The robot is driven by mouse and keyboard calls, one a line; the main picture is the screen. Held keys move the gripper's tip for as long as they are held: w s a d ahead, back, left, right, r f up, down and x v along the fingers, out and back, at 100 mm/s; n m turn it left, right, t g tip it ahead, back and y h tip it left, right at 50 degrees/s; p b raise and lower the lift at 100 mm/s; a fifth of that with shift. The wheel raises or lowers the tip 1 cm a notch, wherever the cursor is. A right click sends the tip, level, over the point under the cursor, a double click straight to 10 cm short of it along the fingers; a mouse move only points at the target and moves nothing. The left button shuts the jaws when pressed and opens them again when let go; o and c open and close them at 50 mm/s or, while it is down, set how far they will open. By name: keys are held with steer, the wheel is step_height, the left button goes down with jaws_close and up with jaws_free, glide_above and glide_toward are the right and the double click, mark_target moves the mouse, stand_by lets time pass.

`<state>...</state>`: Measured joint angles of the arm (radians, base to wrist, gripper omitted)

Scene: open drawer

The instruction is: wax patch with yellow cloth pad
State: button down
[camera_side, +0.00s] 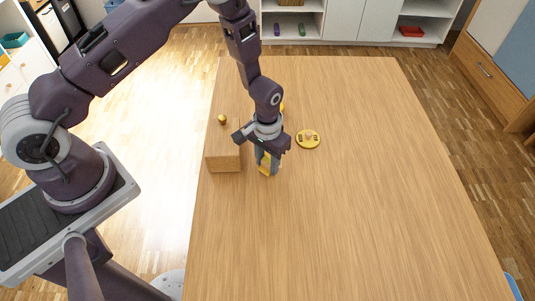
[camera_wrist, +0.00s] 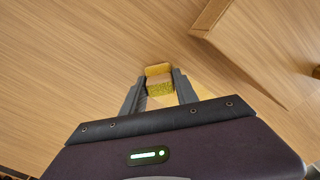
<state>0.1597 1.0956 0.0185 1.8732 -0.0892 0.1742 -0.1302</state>
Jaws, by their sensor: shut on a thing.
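My gripper (camera_side: 267,166) points down over the wooden table, just right of a wooden box. It is shut on a yellow cloth pad (camera_side: 265,168). I cannot tell whether the pad touches the table. I cannot make out a wax patch in either view.
The wooden box (camera_side: 224,163) stands close left of my gripper, with a small gold knob (camera_side: 222,119) on it. A round yellow disc (camera_side: 308,139) with dark marks lies to the right. Another yellow thing (camera_side: 282,106) is partly hidden behind my arm. The table's right and front (camera_side: 350,230) are clear.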

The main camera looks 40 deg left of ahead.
steer(key=shift+a+r, duration=0.1)
steer(key=shift+r, duration=3.9)
steer(key=shift+w, duration=0.1)
